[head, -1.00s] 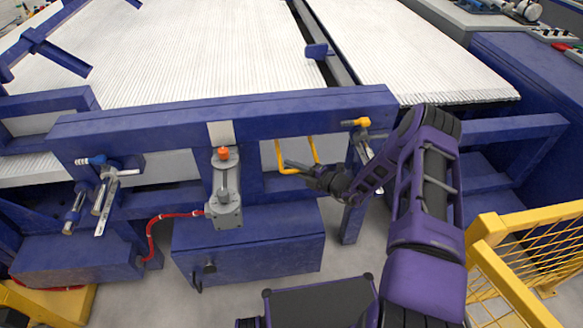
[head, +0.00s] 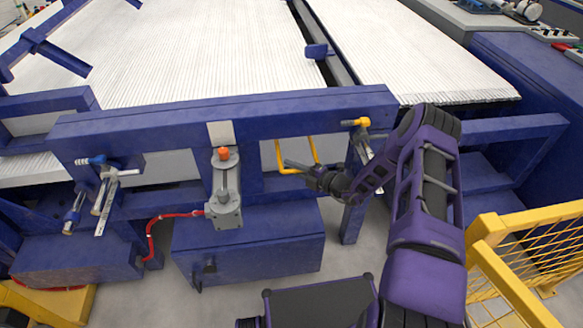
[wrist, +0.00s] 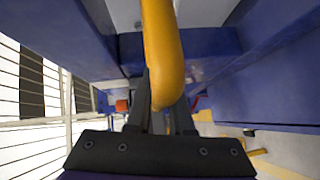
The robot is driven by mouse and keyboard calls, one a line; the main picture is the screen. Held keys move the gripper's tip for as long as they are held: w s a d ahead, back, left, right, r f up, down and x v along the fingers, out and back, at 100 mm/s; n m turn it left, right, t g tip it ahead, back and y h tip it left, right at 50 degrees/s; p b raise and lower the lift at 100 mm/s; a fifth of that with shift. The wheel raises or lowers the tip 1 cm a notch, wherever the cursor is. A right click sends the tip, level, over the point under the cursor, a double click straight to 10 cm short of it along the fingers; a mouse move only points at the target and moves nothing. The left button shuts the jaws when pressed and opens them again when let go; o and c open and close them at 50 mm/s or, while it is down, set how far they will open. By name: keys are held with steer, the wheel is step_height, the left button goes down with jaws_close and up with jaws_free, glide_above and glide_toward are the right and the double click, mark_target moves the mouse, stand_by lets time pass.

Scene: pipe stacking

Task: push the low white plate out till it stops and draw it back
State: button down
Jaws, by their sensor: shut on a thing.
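The low white plate (head: 172,168) shows in part through the gap under the long blue beam in the head view; the beam and blue frame hide much of it. A yellow U-shaped handle (head: 279,156) hangs below the beam, right of the middle. How it joins the plate is hidden. My gripper (head: 293,166) is at the handle's lower bar, shut on it. In the wrist view, the yellow handle (wrist: 160,45) runs down between the two dark fingers of my gripper (wrist: 160,112).
The blue beam (head: 290,113) crosses just above the handle. Left of it stands a grey cylinder with an orange top (head: 225,205). A yellow-tipped clamp (head: 360,122) is close on the right. A blue box (head: 250,250) sits below, and a yellow mesh fence (head: 530,245) at far right.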

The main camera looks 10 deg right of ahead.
steer(key=shift+s+a, duration=0.15)
steer(key=shift+a, duration=0.15)
steer(key=s+p, duration=0.1)
steer(key=s, duration=0.4)
steer(key=shift+s+a, duration=0.1)
steer(key=shift+s, duration=0.1)
steer(key=c, duration=0.8)
jaws_free()
steer(key=v, duration=0.7)
steer(key=shift+d, duration=0.35)
